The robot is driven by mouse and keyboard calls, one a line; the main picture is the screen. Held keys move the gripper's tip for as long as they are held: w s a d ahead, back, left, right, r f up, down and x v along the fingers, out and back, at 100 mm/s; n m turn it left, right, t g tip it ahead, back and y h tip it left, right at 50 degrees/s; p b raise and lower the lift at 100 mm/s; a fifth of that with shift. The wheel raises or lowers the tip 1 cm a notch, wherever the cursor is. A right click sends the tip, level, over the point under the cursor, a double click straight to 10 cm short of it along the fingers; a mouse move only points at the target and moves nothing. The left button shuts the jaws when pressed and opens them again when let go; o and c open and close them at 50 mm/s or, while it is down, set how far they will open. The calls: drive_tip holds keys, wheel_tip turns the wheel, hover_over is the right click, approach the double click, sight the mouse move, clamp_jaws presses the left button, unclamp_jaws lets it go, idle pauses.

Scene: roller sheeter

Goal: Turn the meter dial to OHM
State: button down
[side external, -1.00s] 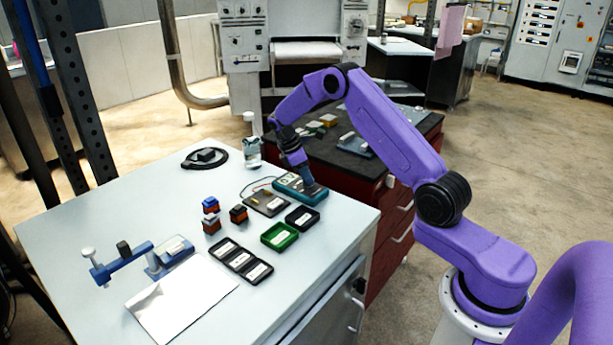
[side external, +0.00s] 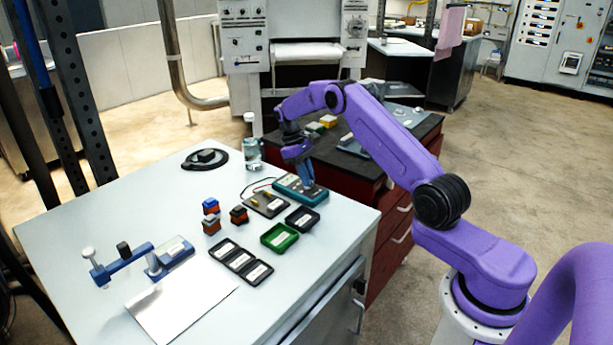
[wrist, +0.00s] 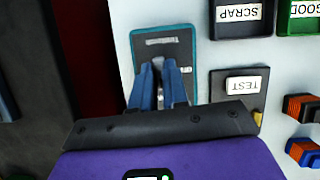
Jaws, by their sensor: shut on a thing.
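The teal-edged meter (side external: 287,186) lies on the pale table near its far right edge. In the wrist view the meter (wrist: 181,33) shows a dark grey face with a pale label strip at its top. My gripper (side external: 309,184) reaches down onto the meter's face. In the wrist view my gripper (wrist: 158,64) has its blue fingers close together, shut on the meter's dial. A light grey bit shows between the fingertips; the rest of the dial is hidden. I cannot read the dial's setting or any OHM mark.
Beside the meter lies a dark TEST pad (wrist: 233,84) with wires. A black SCRAP tray (side external: 302,218) and green GOOD tray (side external: 279,237) sit in front.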

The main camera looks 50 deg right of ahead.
drive_tip(key=shift+r+m, duration=0.1)
drive_tip(key=shift+m, duration=0.4)
drive_tip(key=c, duration=1.1)
unclamp_jaws()
drive_tip(key=shift+c, duration=0.2)
drive_tip(key=v, duration=0.7)
drive_tip(key=shift+r, duration=0.25)
drive_tip(key=shift+w, duration=0.1)
